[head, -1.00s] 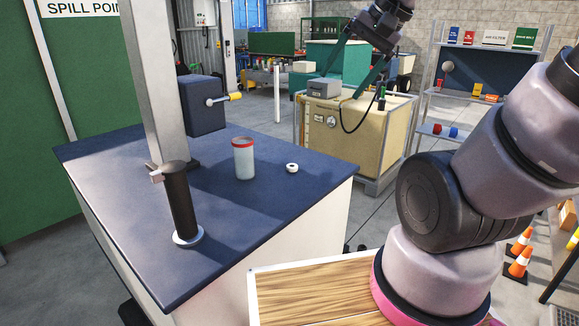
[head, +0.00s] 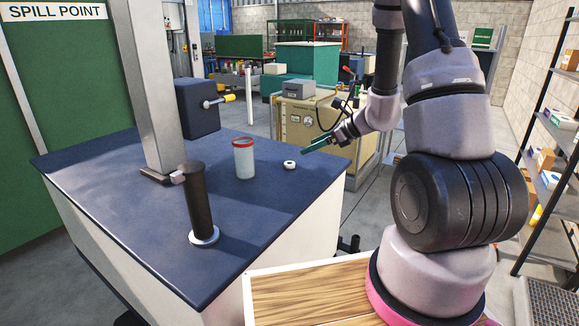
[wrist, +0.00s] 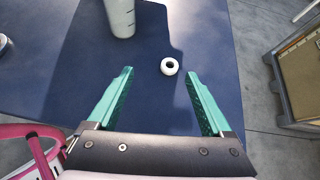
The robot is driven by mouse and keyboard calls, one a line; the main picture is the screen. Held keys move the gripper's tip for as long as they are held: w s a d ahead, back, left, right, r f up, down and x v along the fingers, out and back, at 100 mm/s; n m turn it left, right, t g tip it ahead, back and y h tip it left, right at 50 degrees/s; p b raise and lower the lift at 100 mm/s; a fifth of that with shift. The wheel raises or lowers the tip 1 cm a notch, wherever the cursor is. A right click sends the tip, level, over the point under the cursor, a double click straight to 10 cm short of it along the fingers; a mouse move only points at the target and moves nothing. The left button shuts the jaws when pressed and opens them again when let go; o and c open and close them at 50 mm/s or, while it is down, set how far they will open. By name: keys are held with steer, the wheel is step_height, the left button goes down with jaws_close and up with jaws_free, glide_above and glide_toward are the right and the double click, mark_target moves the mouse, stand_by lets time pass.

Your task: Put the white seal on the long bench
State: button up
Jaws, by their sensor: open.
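The white seal (head: 289,165) is a small white ring lying flat on a dark blue bench top (head: 130,215). It also shows in the wrist view (wrist: 168,66), just beyond my fingertips and between their lines. My gripper (head: 322,143) has green fingers and reaches in from the right, close to the seal and apart from it. In the wrist view my gripper (wrist: 160,73) is wide open with nothing between the fingers. I cannot tell whether this blue-topped bench is the long bench.
A jar with a red lid (head: 244,158) stands left of the seal. A black cylinder on a white base (head: 201,207) stands at the front, and a grey post (head: 150,90) rises behind it. Shelving (head: 548,150) is at right.

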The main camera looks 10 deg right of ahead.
mark_target(290, 163)
steer(key=f, duration=0.1)
steer(key=d+f+m, duration=0.1)
steer(key=shift+w+d+f+t, duration=0.1)
steer(key=shift+w+f+t, duration=0.2)
steer(key=shift+w+f, duration=0.1)
steer(key=x, duration=0.4)
steer(key=shift+w+f, duration=0.3)
steer(key=shift+f, duration=0.05)
steer(key=shift+x, duration=2.95)
steer(key=shift+d+f, duration=0.15)
steer(key=shift+d, duration=0.05)
jaws_close()
